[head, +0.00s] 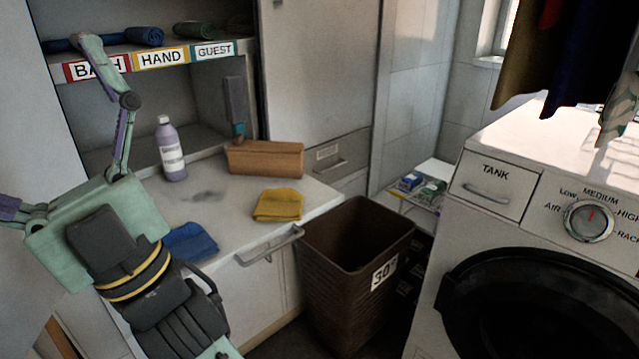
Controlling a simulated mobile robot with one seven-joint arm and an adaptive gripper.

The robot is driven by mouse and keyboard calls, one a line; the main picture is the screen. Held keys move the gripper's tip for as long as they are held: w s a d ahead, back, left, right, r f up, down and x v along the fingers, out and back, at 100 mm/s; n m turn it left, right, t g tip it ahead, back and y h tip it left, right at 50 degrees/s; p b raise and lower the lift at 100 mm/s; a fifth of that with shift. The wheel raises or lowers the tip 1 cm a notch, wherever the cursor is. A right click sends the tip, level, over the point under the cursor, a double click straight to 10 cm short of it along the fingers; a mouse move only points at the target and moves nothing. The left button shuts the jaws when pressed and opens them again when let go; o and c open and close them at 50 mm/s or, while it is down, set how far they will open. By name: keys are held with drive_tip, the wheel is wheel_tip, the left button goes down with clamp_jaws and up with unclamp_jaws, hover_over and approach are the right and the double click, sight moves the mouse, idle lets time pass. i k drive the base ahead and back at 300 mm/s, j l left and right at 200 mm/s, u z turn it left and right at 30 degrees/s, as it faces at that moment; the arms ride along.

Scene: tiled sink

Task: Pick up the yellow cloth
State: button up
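The yellow cloth (279,205) lies folded on the pale countertop (235,235), near its front right edge and in front of a wooden box. My gripper (62,130) is at the left, large and close to the camera, well left of the cloth and not touching it. One finger rises toward the shelf in the picture. The other side runs out past the left edge, so its tip is hidden. The two sides spread wide apart, and nothing shows between them.
A blue cloth (189,242) lies left of the yellow one, partly behind my arm. A purple bottle (171,150) and a wooden box (266,159) with an upright brush stand behind. A brown bin (343,290) is right of the counter, before a washing machine (505,255).

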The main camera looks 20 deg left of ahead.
sight(280, 204)
drive_tip(key=i+l, duration=0.15)
drive_tip(key=l, duration=0.15)
drive_tip(key=i+l, duration=0.1)
drive_tip(key=l, duration=0.15)
drive_tip(key=i+l, duration=0.15)
drive_tip(key=l, duration=0.15)
drive_tip(key=i+l+u, duration=0.15)
drive_tip(key=l, duration=0.2)
drive_tip(key=i+l+u, duration=0.1)
drive_tip(key=l, duration=0.2)
drive_tip(key=i+l+u, duration=0.15)
drive_tip(key=l, duration=0.2)
drive_tip(key=j+u, duration=0.15)
drive_tip(key=u, duration=0.25)
drive_tip(key=j+u, duration=0.1)
drive_tip(key=u, duration=0.35)
drive_tip(key=j+u, duration=0.15)
drive_tip(key=u, duration=0.25)
drive_tip(key=i+j, duration=0.2)
